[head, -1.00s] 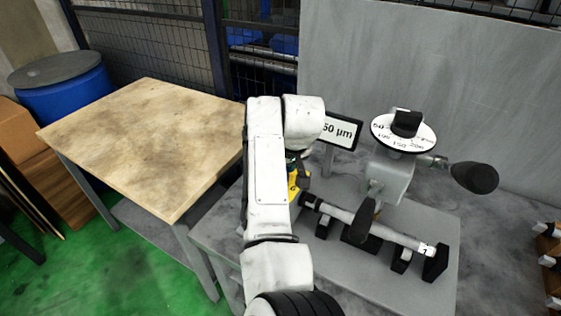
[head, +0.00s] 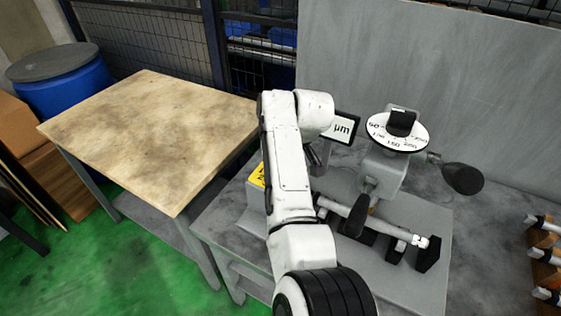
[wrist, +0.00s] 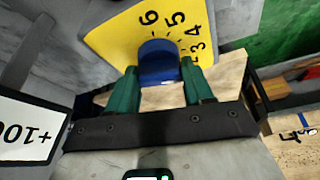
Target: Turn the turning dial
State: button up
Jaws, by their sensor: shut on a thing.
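In the wrist view, a blue knob (wrist: 158,60) stands on a yellow plate (wrist: 118,40) with black numbers around it, among them 6, 5 and 3. My gripper (wrist: 159,70) has its two green fingers shut on the knob, one on each side. The knob's pointing mark cannot be made out. In the head view my own arm hides the knob, and only a corner of the yellow plate (head: 257,174) shows left of the arm. A white numbered disc (head: 398,131) with a black knob (head: 401,122) sits on the grey machine, apart from my gripper.
A sign ending in "µm" (head: 345,128) stands right of my arm, partly hidden. A shaft (head: 385,225) lies on black supports on the machine. A black handle (head: 462,179) sticks out right. A bare wooden table (head: 145,135) is at left, and racked parts (head: 545,255) at right.

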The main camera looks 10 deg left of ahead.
jog(key=o, duration=1)
jog(key=shift+o, duration=0.2)
jog(key=b+v, duration=0.1)
jog(key=v, duration=0.9)
jog(key=shift+r, duration=0.3)
jog(key=shift+d, duration=0.1)
